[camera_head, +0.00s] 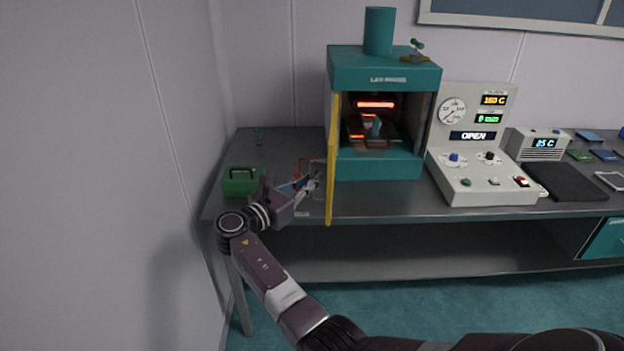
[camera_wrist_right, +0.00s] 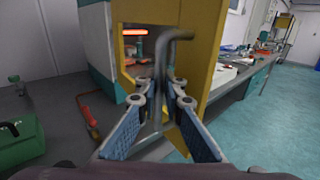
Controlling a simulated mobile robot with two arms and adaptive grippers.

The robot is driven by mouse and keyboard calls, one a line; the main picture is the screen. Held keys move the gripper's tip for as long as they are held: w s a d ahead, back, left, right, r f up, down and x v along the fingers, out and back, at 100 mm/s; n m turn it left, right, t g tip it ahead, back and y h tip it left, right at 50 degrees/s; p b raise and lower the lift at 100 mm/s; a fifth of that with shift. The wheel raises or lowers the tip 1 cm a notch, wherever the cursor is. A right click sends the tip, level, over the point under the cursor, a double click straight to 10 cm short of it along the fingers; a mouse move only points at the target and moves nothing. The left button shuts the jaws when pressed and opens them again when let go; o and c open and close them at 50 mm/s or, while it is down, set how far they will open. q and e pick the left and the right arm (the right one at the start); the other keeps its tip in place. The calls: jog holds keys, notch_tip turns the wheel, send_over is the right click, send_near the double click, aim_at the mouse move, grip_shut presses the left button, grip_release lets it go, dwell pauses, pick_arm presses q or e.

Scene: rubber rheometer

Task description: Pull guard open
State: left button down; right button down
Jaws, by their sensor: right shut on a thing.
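The yellow guard (camera_head: 332,160) is on the front left of the teal press (camera_head: 385,70). It stands swung out toward the table's front edge, nearly edge-on in the head view, and the press chamber shows open. In the wrist view the guard (camera_wrist_right: 204,60) is a yellow frame, with a grey bent handle (camera_wrist_right: 165,60) in front of it. My right gripper (camera_head: 310,185) is left of the guard. In the wrist view its blue-padded fingers (camera_wrist_right: 160,108) are closed around the lower part of the handle. My left gripper is not in view.
A green toolbox (camera_head: 242,182) and a red-handled tool (camera_wrist_right: 88,117) lie on the table left of the guard. A control panel (camera_head: 470,150) reading OPEN stands right of the press. A glowing orange heater (camera_head: 376,105) shows inside the chamber.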

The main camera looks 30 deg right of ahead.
jog(key=c, duration=2.1)
grip_release()
jog(key=shift+a+f, duration=0.1)
jog(key=shift+a, duration=0.05)
jog(key=v, duration=0.7)
jog(key=shift+s+a, duration=0.15)
jog(key=shift+a, duration=0.05)
